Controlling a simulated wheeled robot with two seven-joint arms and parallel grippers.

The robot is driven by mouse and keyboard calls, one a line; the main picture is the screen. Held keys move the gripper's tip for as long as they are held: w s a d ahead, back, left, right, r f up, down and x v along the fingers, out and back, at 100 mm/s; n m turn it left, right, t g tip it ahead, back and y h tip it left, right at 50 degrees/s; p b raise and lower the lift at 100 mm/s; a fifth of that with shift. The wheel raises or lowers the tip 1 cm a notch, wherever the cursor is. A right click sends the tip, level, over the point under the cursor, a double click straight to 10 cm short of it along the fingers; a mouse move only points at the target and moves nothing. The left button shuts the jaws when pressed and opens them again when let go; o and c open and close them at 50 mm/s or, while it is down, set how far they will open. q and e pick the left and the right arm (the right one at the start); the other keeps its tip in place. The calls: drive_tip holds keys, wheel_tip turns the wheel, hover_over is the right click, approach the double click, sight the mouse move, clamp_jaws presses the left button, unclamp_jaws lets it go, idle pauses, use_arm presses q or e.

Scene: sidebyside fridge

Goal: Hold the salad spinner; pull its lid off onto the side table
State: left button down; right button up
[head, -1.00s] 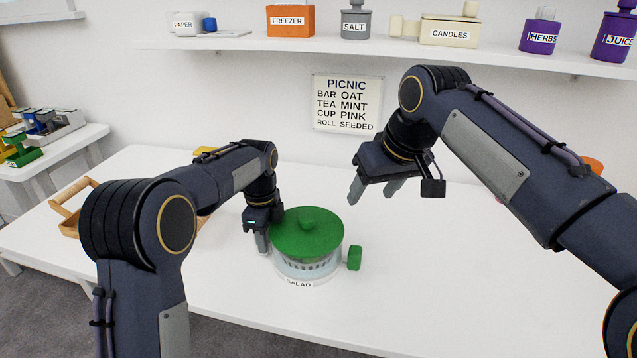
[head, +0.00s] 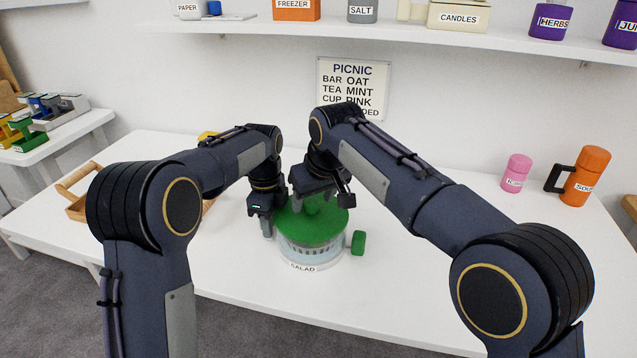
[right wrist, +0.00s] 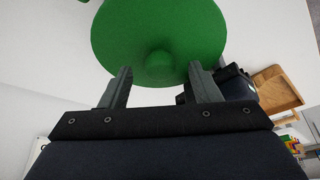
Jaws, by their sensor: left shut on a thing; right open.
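The salad spinner (head: 312,252) stands upright on the white table, a clear bowl with a SALAD label. Its green lid (head: 325,232) sits on top, with a round knob (right wrist: 160,64) in the middle and a green piece (head: 358,242) at the right side. My left gripper (head: 268,228) is shut on the spinner's left rim side. My right gripper (head: 312,203) is above the lid and open. In the right wrist view its two fingers (right wrist: 162,85) are apart on either side of the knob, not touching it. The arm partly hides the lid in the head view.
A wooden tray (head: 72,190) lies at the left of the table. A side table (head: 60,145) with several coloured items is at far left. The table's front middle is clear.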

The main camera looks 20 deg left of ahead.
sight(312, 203)
drive_tip(key=shift+x, duration=1.1)
drive_tip(key=c, duration=1.2)
drive_tip(key=shift+o, duration=0.4)
drive_tip(key=shift+w+d+r, duration=0.1)
drive_tip(key=shift+r, duration=1.65)
drive_tip(key=shift+c, duration=0.6)
drive_tip(key=shift+r, duration=0.45)
clamp_jaws()
drive_tip(key=shift+r, duration=1.6)
